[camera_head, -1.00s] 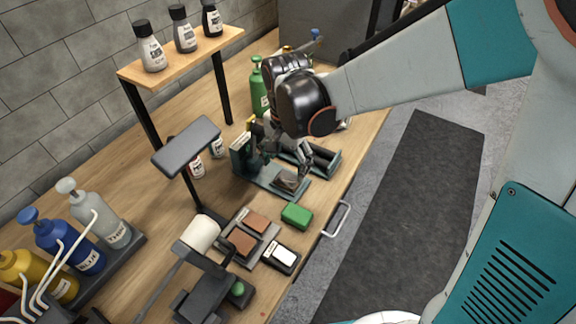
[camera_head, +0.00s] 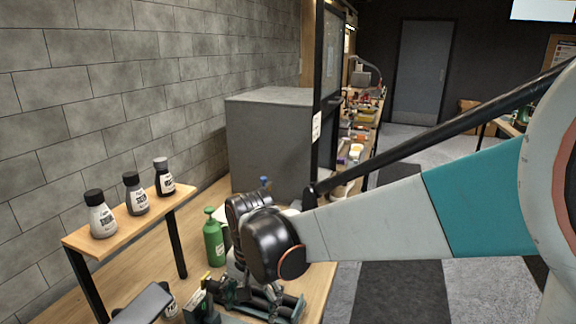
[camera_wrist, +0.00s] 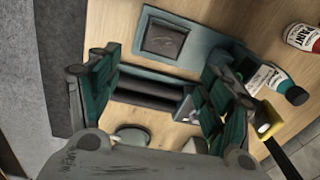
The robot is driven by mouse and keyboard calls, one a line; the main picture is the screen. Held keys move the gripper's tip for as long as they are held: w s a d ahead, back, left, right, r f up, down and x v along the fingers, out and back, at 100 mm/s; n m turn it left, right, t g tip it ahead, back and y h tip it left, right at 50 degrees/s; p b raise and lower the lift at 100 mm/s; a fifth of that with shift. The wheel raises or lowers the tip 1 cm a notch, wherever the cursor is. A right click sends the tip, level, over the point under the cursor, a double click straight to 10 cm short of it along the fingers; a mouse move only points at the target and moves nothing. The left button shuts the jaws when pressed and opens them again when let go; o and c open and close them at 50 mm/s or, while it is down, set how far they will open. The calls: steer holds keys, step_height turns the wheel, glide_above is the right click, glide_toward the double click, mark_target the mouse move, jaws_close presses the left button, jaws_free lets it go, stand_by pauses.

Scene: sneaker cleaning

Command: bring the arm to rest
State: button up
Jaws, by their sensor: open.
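My gripper (camera_wrist: 155,85) is open, its two green-padded fingers spread wide with nothing between them in the wrist view. Below them is a dark green stand (camera_wrist: 185,45) with a square dark pad on a plate and dark bars along it. The gap between fingers and stand is hard to judge. In the head view my arm reaches in from the right and my gripper (camera_head: 238,290) points down over the stand (camera_head: 284,306), partly hiding it.
A green bottle (camera_head: 214,240) stands close left of my wrist. A wooden shelf (camera_head: 135,222) carries three small bottles. A grey cabinet (camera_head: 268,140) stands behind.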

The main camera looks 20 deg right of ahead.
steer(key=s+d+r+n+t, duration=0.3)
steer(key=s+d, duration=0.3)
steer(key=s+d+r+n+t, duration=0.3)
steer(key=s+d+r, duration=0.1)
steer(key=s+d, duration=0.2)
steer(key=shift+d+b, duration=0.3)
steer(key=shift+d, duration=0.2)
